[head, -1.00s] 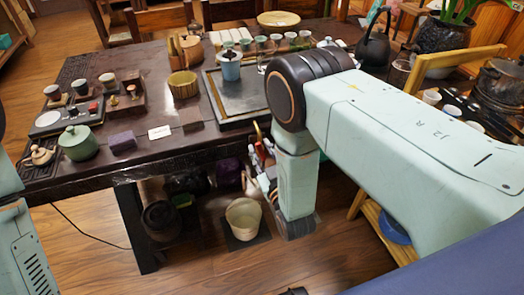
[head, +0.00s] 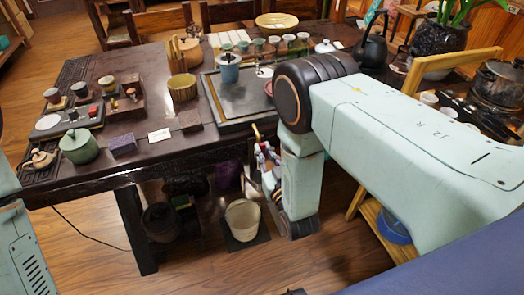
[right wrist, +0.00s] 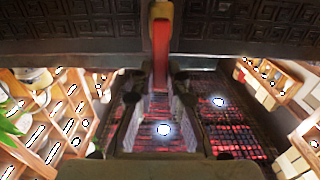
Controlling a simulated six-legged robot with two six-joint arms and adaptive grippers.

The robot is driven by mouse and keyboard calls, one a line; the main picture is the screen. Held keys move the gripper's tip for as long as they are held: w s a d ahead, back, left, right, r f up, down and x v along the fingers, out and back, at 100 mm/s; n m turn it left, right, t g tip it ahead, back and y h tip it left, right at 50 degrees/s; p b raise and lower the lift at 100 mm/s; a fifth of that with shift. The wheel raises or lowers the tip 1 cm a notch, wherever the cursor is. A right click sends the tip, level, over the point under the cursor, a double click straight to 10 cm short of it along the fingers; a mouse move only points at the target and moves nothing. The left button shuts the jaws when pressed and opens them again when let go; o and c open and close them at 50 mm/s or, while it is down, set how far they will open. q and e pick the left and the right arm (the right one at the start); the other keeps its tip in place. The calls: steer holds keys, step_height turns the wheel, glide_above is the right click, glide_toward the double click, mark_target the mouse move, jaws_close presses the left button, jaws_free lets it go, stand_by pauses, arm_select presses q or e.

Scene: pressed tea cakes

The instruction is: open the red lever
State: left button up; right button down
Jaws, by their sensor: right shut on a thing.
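The red lever (right wrist: 161,52) shows in the right wrist view as an upright red bar with a pale top, in front of a dark carved wooden edge. My right gripper (right wrist: 161,82) has its two fingers on either side of the lever's lower part and is shut on it. In the head view my right forearm hangs down in front of the table's front edge.
The dark table (head: 165,155) bears a green teapot (head: 79,146), a purple block (head: 122,145), a white card (head: 159,135) and a black-framed tray (head: 240,118). A pale bucket (head: 242,220) stands on the floor below. A wooden frame (head: 455,62) is at the right.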

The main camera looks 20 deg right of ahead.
steer(key=shift+f, duration=0.1)
steer(key=c, duration=1.3)
jaws_free()
steer(key=s, duration=0.7)
steer(key=shift+s+d, duration=0.2)
steer(key=shift+s, duration=0.05)
